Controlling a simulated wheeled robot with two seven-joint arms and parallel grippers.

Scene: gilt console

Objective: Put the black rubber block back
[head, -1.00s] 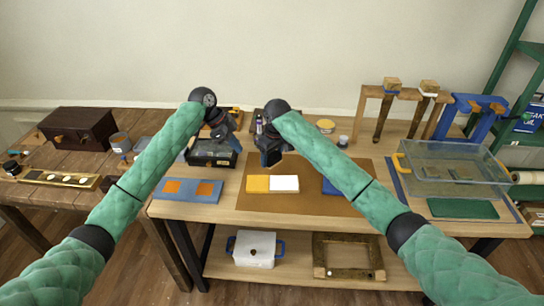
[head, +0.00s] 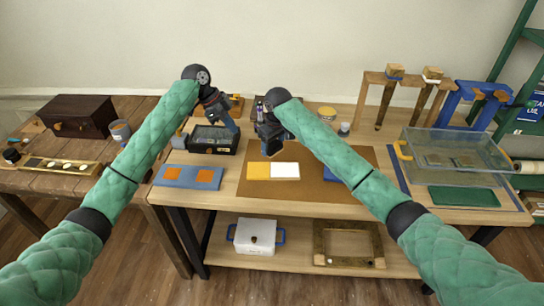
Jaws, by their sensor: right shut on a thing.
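My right gripper (head: 270,146) is above the back of the brown mat (head: 310,185), shut on a dark thing. That thing blends with the dark fingers; it appears to be the black rubber block, with its outline partly hidden by the gripper. My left gripper (head: 232,126) is at the right rear of a black open tray (head: 214,152). Its fingers are too small and dark to show whether they are open. A yellow and white block (head: 272,171) lies on the mat just below my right gripper.
A blue board with orange squares (head: 188,177) lies at the table's left front. A clear glass tank (head: 455,150), a green mat (head: 464,197) and wooden stands (head: 405,82) are at the right. Small containers stand along the back. My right forearm partly covers a blue item (head: 333,183).

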